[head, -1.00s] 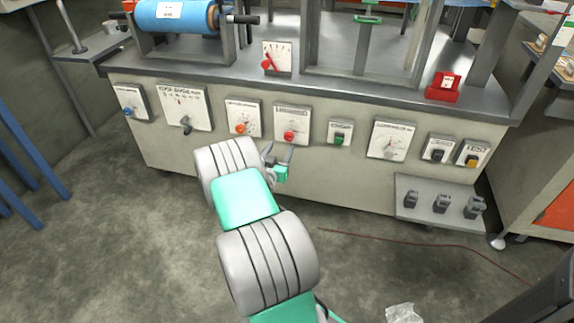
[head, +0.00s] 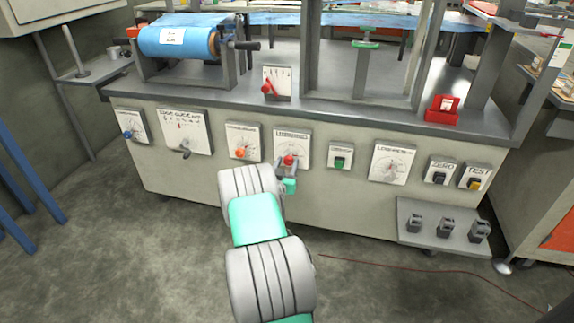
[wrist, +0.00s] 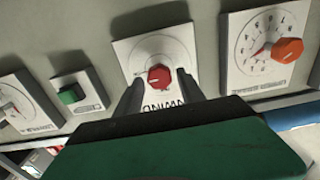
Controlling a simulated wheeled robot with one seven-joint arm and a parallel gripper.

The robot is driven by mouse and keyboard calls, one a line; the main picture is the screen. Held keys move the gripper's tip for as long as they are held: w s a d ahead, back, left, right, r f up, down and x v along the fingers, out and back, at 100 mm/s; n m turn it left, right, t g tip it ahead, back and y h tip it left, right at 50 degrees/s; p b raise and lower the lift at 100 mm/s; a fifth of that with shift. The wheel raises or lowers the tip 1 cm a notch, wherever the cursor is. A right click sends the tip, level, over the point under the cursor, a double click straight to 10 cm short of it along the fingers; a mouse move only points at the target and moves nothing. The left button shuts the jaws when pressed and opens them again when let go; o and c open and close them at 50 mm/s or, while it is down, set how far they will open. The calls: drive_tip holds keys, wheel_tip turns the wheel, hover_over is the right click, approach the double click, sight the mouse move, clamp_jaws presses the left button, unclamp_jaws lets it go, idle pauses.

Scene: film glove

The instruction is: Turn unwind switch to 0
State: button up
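The unwind switch is a white plate (head: 303,139) with a red knob (head: 289,160) on the machine's front panel. In the wrist view the plate (wrist: 178,47) appears upside down with part of the word "UNWIND" readable, and the red knob (wrist: 159,76) near its middle. My gripper (head: 287,173) is in front of the lower part of this plate. In the wrist view my gripper (wrist: 158,88) is open, one finger on each side of the knob. I cannot tell whether the fingers touch it. The knob's exact setting is too small to read.
An orange knob (head: 239,153) on its own plate is to the left, and a green switch (head: 339,162) to the right. A dial plate (head: 393,165) and a low grey shelf (head: 425,232) are farther right. The floor (head: 150,275) in front is mostly clear.

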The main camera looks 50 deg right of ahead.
clamp_jaws()
drive_tip(key=shift+n, duration=0.4)
drive_tip(key=n, duration=0.8)
drive_tip(key=shift+w, duration=0.1)
drive_tip(key=n+p, duration=0.1)
drive_tip(key=n, duration=0.3)
drive_tip(key=shift+a+f+n, duration=0.1)
drive_tip(key=shift+n, duration=0.2)
drive_tip(key=shift+f+n+p, duration=0.15)
drive_tip(key=shift+n+p, duration=0.45)
drive_tip(key=shift+n, duration=1.7)
